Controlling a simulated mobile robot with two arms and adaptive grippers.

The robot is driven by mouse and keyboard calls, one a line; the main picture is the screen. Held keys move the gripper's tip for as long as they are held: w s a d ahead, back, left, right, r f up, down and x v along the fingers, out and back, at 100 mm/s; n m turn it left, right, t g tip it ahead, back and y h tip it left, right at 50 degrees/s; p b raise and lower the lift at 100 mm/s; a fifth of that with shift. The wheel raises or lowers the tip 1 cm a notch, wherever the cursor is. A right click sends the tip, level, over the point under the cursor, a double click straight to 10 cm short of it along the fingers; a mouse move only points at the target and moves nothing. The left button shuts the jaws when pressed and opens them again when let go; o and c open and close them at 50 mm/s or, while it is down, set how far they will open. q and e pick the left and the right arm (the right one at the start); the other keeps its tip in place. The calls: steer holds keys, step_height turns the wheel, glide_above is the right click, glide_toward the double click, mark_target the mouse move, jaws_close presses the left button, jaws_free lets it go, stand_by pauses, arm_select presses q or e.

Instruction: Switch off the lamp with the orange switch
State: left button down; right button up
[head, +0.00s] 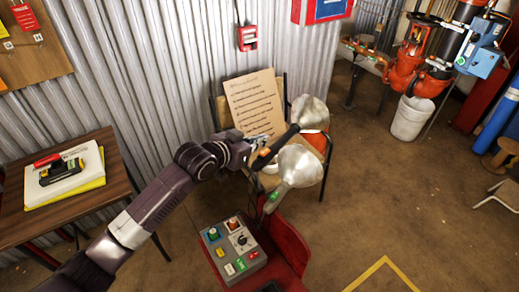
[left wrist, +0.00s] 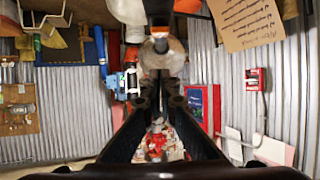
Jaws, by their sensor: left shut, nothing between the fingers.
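Two lamps with silver shades stand close together in the head view. The upper lamp (head: 310,112) has a black stem with an orange switch (head: 264,153). The lower lamp (head: 300,165) has a green switch (head: 273,196). My left gripper (head: 257,147) is shut and empty, right beside the orange switch; I cannot tell whether it touches it. In the left wrist view the orange switch (left wrist: 160,34) shows on the black stem just beyond the tips of my left gripper (left wrist: 160,76), with a shade behind. My right gripper is out of view.
A grey control box (head: 232,247) with coloured buttons sits on a red stand below the lamps. A chair holds a written board (head: 255,103) behind them, near the corrugated wall. A wooden table (head: 110,150) is at left. Open floor lies at right.

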mark_target(259, 161)
arm_select(q)
steer(key=f, duration=0.2)
steer(key=shift+s+a+f, duration=0.2)
steer(key=shift+s+f, duration=0.05)
steer(key=shift+f, duration=0.05)
steer(key=shift+s+a+f+p, duration=0.15)
steer(key=shift+f+p, duration=0.15)
steer(key=shift+f, duration=0.3)
steer(key=b, duration=0.1)
steer(key=f+t+b, duration=0.1)
steer(key=b, duration=0.1)
steer(key=shift+s+a+f+h, duration=0.1)
steer(key=shift+s+f+h, duration=0.05)
steer(key=shift+f+h, duration=0.2)
steer(key=shift+r+p, duration=0.75)
steer(key=shift+r, duration=0.4)
steer(key=shift+p, duration=0.3)
